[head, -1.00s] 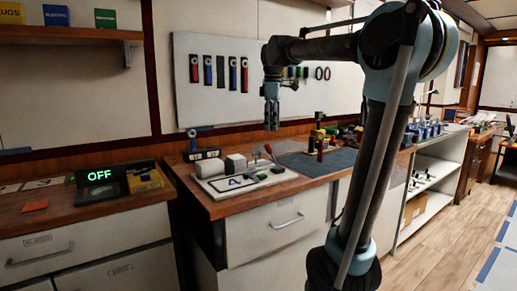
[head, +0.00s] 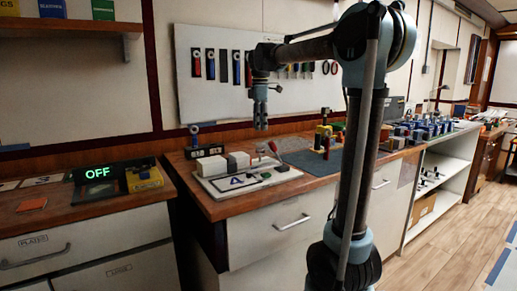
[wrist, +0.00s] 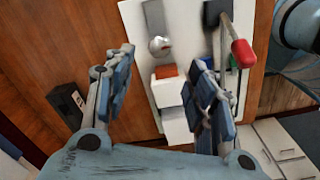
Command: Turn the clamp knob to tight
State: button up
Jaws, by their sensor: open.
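A white board (head: 222,190) with blocks and a clamp lies on the wooden bench, below my gripper (head: 260,124) in the head view. A round silver knob (wrist: 159,46) sits on a grey strip of the board in the wrist view; I take it for the clamp knob. A red-tipped lever (wrist: 243,53) stands to its right, and also shows in the head view (head: 273,147). My gripper (wrist: 162,66) is open and empty. Its fingers appear either side of the knob in the picture, above the board and apart from it. The knob's marking cannot be read.
A dark mat (head: 311,162) with coloured parts lies right of the board. A small black box (head: 204,152) stands behind it. Tools hang on the wall panel (head: 215,95) behind my gripper.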

aim_at(260, 148)
notch_tip(260, 148, down, 10)
jog(key=shift+r, duration=0.1)
dwell(0.4)
